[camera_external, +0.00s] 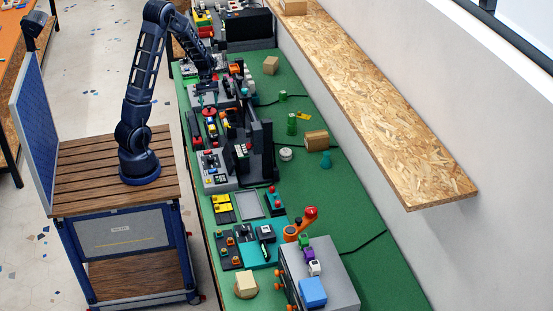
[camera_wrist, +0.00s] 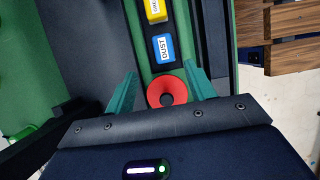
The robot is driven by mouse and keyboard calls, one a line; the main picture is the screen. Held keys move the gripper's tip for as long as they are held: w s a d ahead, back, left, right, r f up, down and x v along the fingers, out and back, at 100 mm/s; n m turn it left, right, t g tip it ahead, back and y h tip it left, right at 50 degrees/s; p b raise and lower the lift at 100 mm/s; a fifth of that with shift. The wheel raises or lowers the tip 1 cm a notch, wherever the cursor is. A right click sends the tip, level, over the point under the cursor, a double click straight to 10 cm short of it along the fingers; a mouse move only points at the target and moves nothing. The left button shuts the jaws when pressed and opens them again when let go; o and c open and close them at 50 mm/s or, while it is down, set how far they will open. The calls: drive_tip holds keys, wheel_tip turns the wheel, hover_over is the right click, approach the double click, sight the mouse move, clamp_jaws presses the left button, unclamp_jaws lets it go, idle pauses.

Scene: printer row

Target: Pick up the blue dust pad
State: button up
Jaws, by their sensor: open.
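The blue dust pad (camera_wrist: 163,48), a small block with a white label reading "DUST", lies in a dark narrow tray in the wrist view. It is just beyond my fingertips. My gripper (camera_wrist: 161,71) is open, its two teal fingers spread on either side of the tray strip. A red ring-shaped piece (camera_wrist: 166,91) with a dark centre sits between the fingers, nearer the palm than the pad. Nothing is held. In the external view my arm reaches over the far part of the green table; I cannot pick out the pad there for sure.
A yellow labelled block (camera_wrist: 156,10) lies beyond the pad in the same strip. The green table (camera_external: 370,255) carries several devices and small parts. A particle-board shelf (camera_external: 375,110) overhangs its right side. Clear table surface lies at the lower right.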

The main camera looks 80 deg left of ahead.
sight(210, 119)
drive_tip(key=x, duration=0.6)
drive_tip(key=shift+s+d+r, duration=0.2)
drive_tip(key=shift+s+d, duration=0.15)
drive_tip(key=shift+s, duration=0.05)
drive_tip(key=shift+d+f, duration=0.2)
drive_tip(key=shift+f, duration=0.3)
drive_tip(key=c, duration=1)
